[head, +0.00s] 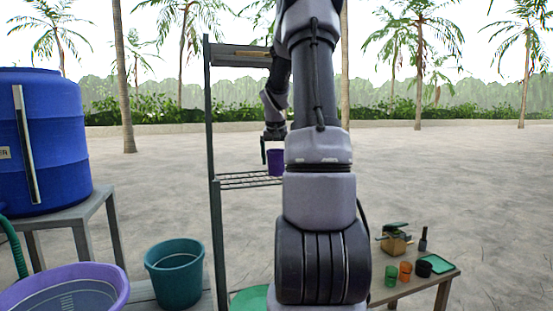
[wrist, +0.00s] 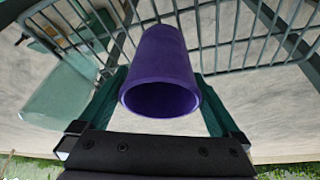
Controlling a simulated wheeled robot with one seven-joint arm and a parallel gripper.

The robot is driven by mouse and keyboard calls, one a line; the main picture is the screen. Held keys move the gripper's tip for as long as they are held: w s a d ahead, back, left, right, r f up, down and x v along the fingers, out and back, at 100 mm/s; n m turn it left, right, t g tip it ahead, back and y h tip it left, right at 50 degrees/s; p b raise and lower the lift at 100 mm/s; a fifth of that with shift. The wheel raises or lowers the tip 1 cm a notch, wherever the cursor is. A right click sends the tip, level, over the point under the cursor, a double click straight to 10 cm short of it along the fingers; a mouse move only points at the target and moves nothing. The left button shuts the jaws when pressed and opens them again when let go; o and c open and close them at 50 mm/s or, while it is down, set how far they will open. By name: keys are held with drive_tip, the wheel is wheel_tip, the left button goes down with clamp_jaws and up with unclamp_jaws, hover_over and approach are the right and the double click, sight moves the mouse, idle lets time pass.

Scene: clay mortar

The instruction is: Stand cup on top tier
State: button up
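A purple cup (head: 275,162) is at a wire shelf (head: 232,181) of a tall grey rack, its right side partly hidden by my arm. In the wrist view the cup (wrist: 163,70) has its open mouth toward the camera and its base against the wire bars (wrist: 225,45). It looks upright; I cannot tell for sure whether its base touches the bars. My gripper (wrist: 162,85) points down from above with its dark green fingers apart, one on each side of the cup. A narrow gap shows between the left finger and the cup.
The rack's highest level (head: 240,56) is above my gripper. A blue barrel (head: 42,140) on a grey stand, a teal bucket (head: 174,273) and a purple basin (head: 65,290) are at left. A low table (head: 436,281) at right holds small cups and a box.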

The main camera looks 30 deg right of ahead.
drive_tip(key=shift+r, duration=0.1)
drive_tip(key=shift+r, duration=0.35)
drive_tip(key=v, duration=1.1)
drive_tip(key=s+a+r+n+t+y, duration=0.1)
drive_tip(key=s+a+r, duration=0.1)
drive_tip(key=s+a, duration=0.45)
drive_tip(key=s+a+r+n+t+y, duration=0.1)
drive_tip(key=s+a, duration=0.3)
drive_tip(key=a, duration=0.6)
drive_tip(key=s+a+f+n+t+y, duration=0.1)
drive_tip(key=s+a+f+y, duration=0.1)
drive_tip(key=s+a, duration=0.9)
drive_tip(key=shift+s+a+f+t+y, duration=0.2)
drive_tip(key=shift+s+f+t+y, duration=0.15)
drive_tip(key=shift+s+f, duration=0.5)
